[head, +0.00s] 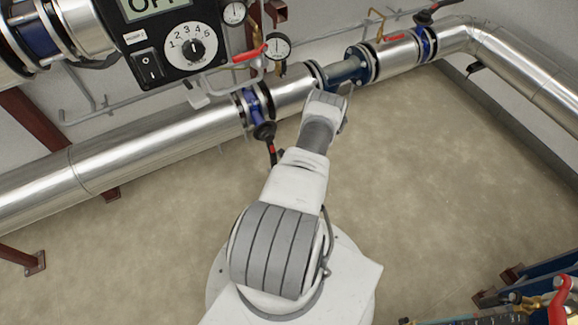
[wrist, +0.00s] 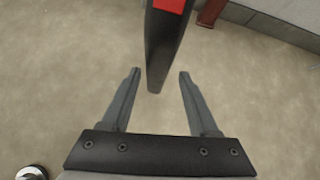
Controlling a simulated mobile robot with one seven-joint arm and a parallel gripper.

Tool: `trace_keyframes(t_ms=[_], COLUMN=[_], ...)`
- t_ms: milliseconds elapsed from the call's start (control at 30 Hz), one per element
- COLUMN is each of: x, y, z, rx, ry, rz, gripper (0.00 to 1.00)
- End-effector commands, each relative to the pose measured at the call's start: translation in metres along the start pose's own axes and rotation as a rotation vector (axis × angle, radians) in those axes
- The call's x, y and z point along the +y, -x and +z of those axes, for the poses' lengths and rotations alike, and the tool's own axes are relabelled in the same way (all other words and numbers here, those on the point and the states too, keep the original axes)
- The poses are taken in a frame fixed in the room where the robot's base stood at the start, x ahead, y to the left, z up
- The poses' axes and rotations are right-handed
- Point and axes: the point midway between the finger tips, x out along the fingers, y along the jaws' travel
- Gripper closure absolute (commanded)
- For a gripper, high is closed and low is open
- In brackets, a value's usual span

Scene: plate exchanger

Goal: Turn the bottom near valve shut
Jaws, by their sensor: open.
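In the head view, a blue valve (head: 257,105) sits on the lower silver pipe. Its dark lever (head: 272,150) hangs out from the pipe toward the camera, beside my arm. In the wrist view, a black lever (wrist: 166,45) with a red patch reaches down from the top edge. My gripper (wrist: 160,75) is open, with a finger on either side of the lever's tip and visible gaps to it. I cannot tell the depth between lever and fingers. My arm hides the gripper in the head view.
A control box (head: 175,42) with a dial and gauges (head: 277,47) stands above the pipe (head: 150,150). Another blue valve (head: 427,42) is farther along the pipe. Blue equipment (head: 535,285) stands at the lower right. The floor (head: 430,170) between is clear.

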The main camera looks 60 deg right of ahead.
Motion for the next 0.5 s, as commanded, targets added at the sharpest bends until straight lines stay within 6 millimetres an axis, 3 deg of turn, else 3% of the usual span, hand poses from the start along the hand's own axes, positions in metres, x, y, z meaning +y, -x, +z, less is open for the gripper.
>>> trace_keyframes(t_ms=[33,200,500], x=[-0.001,-0.001,-0.002], y=[0.019,0.060,0.109], z=[0.004,0.003,0.001], rx=[0.002,0.002,0.002], ry=[-0.002,-0.003,0.000], rz=[-0.001,-0.002,-0.003], gripper=[0.39,0.39,0.39])
